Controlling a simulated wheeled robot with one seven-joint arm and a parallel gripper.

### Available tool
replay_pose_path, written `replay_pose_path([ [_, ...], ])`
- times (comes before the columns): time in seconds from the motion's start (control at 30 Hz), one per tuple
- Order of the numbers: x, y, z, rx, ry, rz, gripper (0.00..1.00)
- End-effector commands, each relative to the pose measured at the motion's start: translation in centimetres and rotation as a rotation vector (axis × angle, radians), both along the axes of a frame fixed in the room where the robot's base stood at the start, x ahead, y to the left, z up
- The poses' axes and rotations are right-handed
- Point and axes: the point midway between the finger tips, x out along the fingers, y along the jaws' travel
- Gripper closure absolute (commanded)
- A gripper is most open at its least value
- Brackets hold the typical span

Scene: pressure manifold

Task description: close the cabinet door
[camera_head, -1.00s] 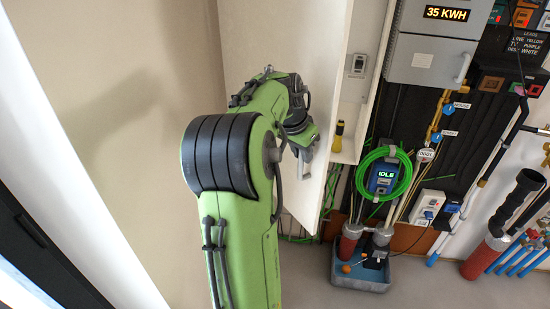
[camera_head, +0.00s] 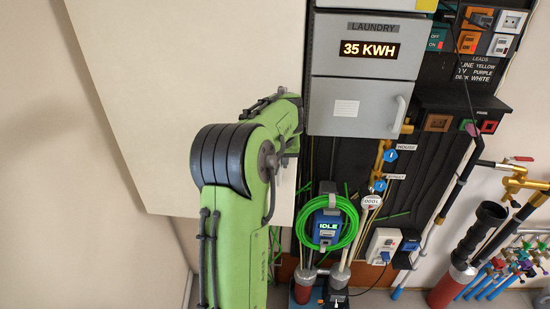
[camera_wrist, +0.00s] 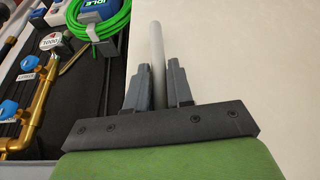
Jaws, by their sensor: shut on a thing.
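The white cabinet door (camera_head: 200,90) fills the middle left of the head view as a broad pale panel, its right edge beside the grey laundry unit. The cabinet interior is hidden behind it; I cannot tell whether the door is fully flush. In the wrist view, the door (camera_wrist: 250,60) fills the right side. My gripper (camera_wrist: 158,75) is shut on a grey bar handle (camera_wrist: 157,45) at the door's edge. In the head view my arm hides the gripper and handle.
The grey laundry unit (camera_head: 357,105) stands right of the door. Below it are a green coiled hose (camera_head: 351,238), brass pipes (camera_head: 379,165) and a white socket box (camera_head: 383,243). Red-based cylinders (camera_head: 305,284) stand low, near the door's lower right corner.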

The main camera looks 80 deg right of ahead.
Motion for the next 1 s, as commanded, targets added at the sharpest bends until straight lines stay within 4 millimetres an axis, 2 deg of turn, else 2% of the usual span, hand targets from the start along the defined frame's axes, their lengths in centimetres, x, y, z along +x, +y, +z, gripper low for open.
replay_pose_path([
  [0.2,-0.2,-0.1,-0.2,0.006,0.002,-0.009,1.00],
  [0.23,-0.2,-0.1,-0.3,0.006,0.001,-0.009,0.75],
  [0.33,-0.2,-0.1,-0.2,0.005,0.001,-0.008,0.60],
  [0.37,-0.1,-0.1,-0.2,0.005,0.001,-0.008,0.58],
  [0.6,-0.1,-0.1,-0.1,0.003,0.000,-0.005,0.58],
  [0.7,-0.1,0.2,0.6,0.001,-0.001,-0.005,0.58],
  [0.77,-0.2,0.5,1.7,-0.001,-0.001,-0.005,0.58],
  [1.0,-0.7,2.9,8.2,-0.002,-0.001,-0.006,0.58],
])
